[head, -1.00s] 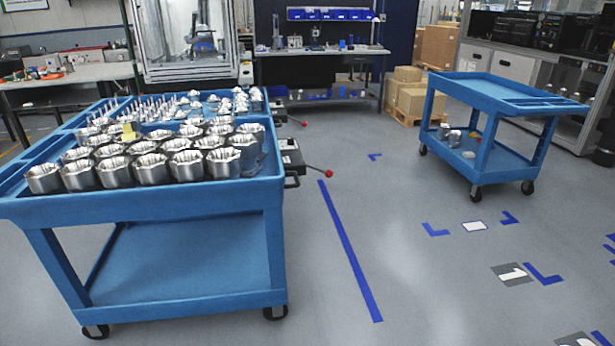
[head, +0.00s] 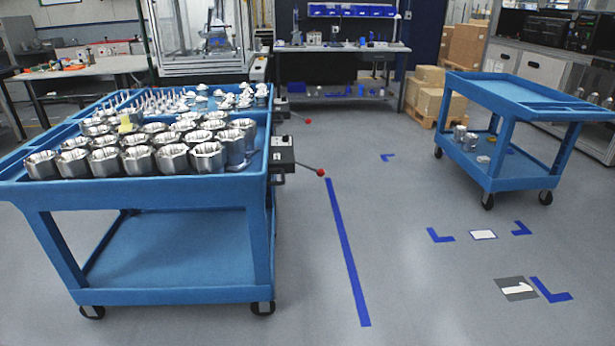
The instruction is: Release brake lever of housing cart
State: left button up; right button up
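The housing cart (head: 150,191) is a blue two-shelf cart at the left, its top tray filled with several shiny metal housings (head: 137,160). A black brake box (head: 281,153) is fixed on its right side. From it a lever with a red knob (head: 320,172) sticks out to the right, slightly downward. A second red-knobbed lever (head: 307,121) shows farther back on the same side, beside the rear part of the cart or a second cart; I cannot tell which. Neither of my grippers shows in the head view.
Another blue cart (head: 490,186) with a few parts on its lower shelf stands at the right. A blue tape line (head: 346,250) and corner marks lie on the floor. The floor between the carts is clear. A workbench (head: 343,49) and cardboard boxes (head: 440,105) stand behind.

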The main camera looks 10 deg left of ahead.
aim_at(320, 172)
jog(key=l+u, duration=0.35)
jog(key=l, duration=0.5)
jog(key=i, duration=0.15)
jog(key=i+l+u, duration=0.2)
jog(key=i, duration=0.5)
jog(key=i+l+u, duration=0.2)
jog(key=i+l, duration=0.3)
jog(key=i, duration=0.15)
jog(key=i+l+u, duration=0.2)
jog(key=i+l, duration=0.5)
jog(key=i, duration=0.6)
